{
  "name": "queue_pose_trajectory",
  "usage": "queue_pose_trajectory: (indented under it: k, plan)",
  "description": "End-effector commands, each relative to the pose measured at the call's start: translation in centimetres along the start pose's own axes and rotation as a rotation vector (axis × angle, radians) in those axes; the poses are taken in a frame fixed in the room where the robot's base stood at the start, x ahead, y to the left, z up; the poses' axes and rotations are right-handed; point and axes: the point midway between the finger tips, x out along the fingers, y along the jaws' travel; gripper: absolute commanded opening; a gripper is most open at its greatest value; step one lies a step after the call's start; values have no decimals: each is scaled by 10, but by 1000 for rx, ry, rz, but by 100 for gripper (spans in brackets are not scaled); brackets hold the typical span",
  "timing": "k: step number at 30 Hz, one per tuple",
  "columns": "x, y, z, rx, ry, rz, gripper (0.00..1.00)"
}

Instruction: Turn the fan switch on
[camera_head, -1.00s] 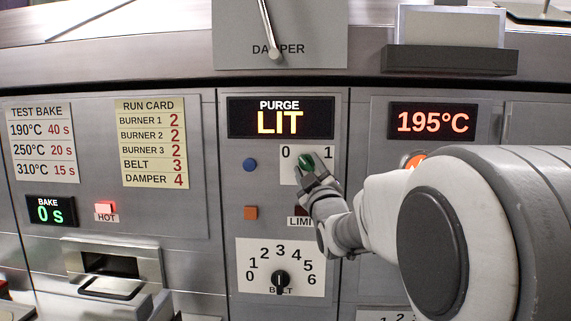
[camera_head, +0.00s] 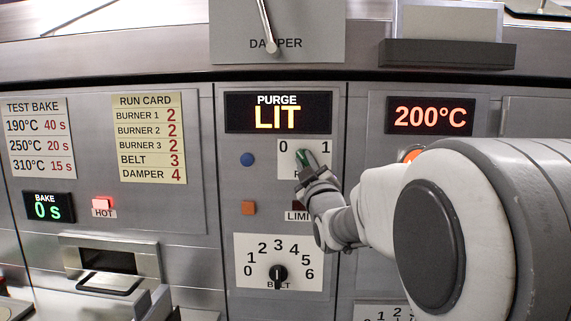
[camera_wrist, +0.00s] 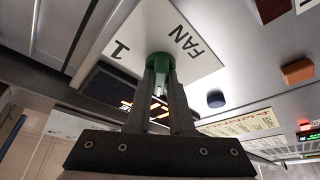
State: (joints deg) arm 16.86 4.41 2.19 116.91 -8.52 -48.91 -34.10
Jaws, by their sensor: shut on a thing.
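The fan switch is a green knob (camera_head: 308,157) on a white plate (camera_head: 285,172) marked 0 on the left and 1 on the right, below the PURGE LIT display. My gripper (camera_head: 311,171) reaches it from the lower right and is shut on it. In the wrist view both fingers (camera_wrist: 160,68) close on the green knob (camera_wrist: 159,62), and the plate there reads FAN and 1. The fingers cover part of the knob, so I cannot tell exactly which mark it points at.
The PURGE display (camera_head: 278,113) reads LIT. A blue button (camera_head: 247,160) and an orange square button (camera_head: 248,208) are left of the switch. A belt dial (camera_head: 278,273) is below. The temperature display (camera_head: 430,116) reads 200°C. My arm covers the lower right.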

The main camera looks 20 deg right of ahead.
Motion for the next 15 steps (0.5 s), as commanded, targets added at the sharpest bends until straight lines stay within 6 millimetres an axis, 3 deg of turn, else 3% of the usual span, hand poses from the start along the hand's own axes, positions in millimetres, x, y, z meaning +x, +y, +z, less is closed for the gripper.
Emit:
queue_pose_trajectory:
  k: [15]
  plan:
    - [-2,-7,4,278,5,116,0]
